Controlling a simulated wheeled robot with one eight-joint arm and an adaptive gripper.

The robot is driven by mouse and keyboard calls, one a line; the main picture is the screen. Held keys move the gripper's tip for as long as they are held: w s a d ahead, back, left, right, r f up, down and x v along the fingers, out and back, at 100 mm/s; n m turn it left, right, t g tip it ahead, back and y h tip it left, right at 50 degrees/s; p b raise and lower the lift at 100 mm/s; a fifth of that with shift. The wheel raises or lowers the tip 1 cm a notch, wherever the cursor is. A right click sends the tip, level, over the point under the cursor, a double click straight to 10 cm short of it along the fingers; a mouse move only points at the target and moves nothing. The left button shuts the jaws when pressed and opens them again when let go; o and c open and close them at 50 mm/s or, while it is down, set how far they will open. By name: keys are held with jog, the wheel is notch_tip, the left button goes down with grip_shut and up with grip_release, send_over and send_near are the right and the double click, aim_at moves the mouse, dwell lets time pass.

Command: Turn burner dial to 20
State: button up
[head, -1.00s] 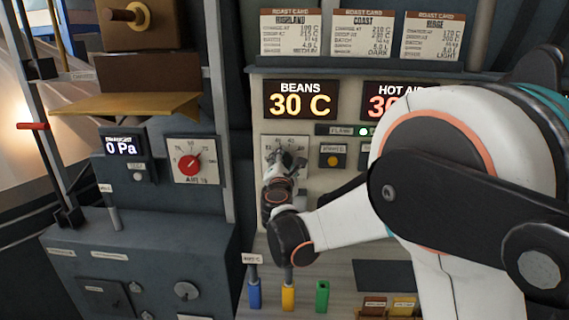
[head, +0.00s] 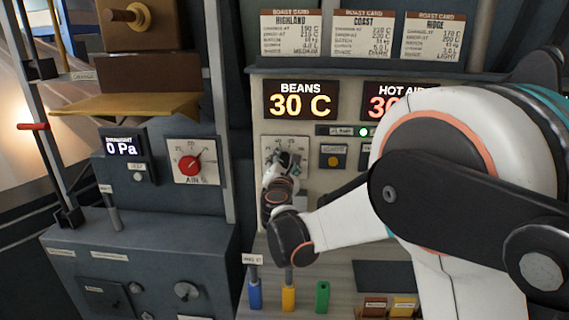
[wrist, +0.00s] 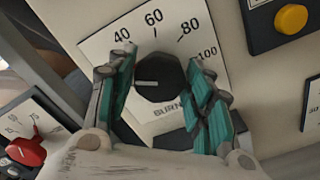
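The burner dial (wrist: 162,80) is a black round knob on a white scale plate (wrist: 108,42). In the wrist view its pale pointer line points left, below the 40 mark. The scale marks further down that side are hidden behind a finger. My gripper (wrist: 160,56) has its teal-padded fingers close on either side of the dial. Whether both pads touch it is not clear. In the head view my gripper (head: 287,162) is at the dial's plate (head: 301,146), covering most of it.
A yellow button (wrist: 291,19) is right of the dial; it also shows in the head view (head: 333,161). A red air dial (head: 190,162) is on the left cabinet. Blue (head: 255,294), yellow (head: 288,297) and green (head: 322,297) handles stand below. The beans display (head: 301,101) reads 30 C.

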jog(key=shift+o, duration=0.9)
jog(key=s, duration=1.2)
jog(key=shift+a, duration=0.25)
